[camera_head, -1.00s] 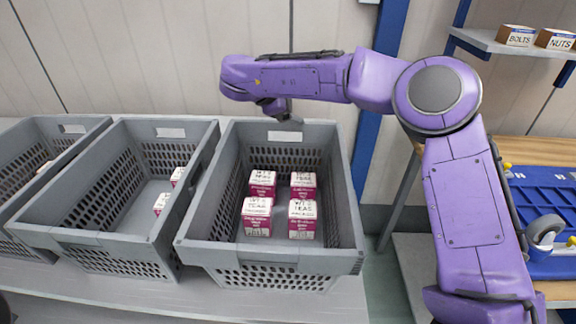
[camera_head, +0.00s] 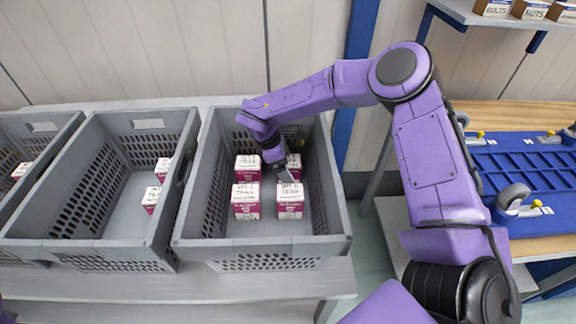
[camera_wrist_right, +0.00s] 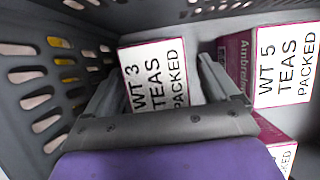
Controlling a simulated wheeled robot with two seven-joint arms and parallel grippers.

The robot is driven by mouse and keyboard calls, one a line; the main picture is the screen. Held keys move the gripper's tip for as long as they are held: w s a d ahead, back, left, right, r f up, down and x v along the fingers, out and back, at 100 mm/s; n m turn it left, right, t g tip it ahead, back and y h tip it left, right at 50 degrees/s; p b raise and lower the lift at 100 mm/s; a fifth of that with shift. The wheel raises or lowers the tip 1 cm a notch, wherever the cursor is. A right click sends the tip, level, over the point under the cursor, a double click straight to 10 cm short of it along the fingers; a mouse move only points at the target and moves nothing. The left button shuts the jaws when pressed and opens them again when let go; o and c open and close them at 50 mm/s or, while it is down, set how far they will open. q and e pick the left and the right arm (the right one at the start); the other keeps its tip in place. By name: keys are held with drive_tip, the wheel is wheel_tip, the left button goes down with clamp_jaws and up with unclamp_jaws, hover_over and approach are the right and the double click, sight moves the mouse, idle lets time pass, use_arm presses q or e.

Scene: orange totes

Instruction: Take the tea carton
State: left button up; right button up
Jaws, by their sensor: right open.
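Several white-and-magenta tea cartons stand in the right grey crate (camera_head: 262,243) in the head view. Two are in front, a left one (camera_head: 245,201) and a right one (camera_head: 290,202); a back left one (camera_head: 247,168) is behind. The back right carton (camera_head: 294,162) is partly hidden by my right gripper (camera_head: 285,173), which reaches down into the crate. In the wrist view, my open right gripper has its fingers on either side of a carton labelled WT 3 (camera_wrist_right: 158,77). A WT 5 carton (camera_wrist_right: 284,66) is right of the right finger. My left gripper is out of view.
The crate's slotted wall (camera_wrist_right: 40,75) is close to the left finger in the wrist view. A middle crate (camera_head: 75,245) holds two cartons at its right side. A left crate (camera_head: 40,126) holds another. A blue tray (camera_head: 530,165) lies on a wooden bench at right.

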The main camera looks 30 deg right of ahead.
drive_tip(key=shift+s+d+f, duration=0.1)
drive_tip(key=shift+d+f, duration=0.3)
drive_tip(key=shift+f, duration=0.2)
drive_tip(key=shift+s+d+f, duration=0.2)
drive_tip(key=shift+f, duration=0.2)
drive_tip(key=shift+a+r, duration=0.1)
drive_tip(key=shift+a, duration=0.05)
drive_tip(key=c, duration=1.2)
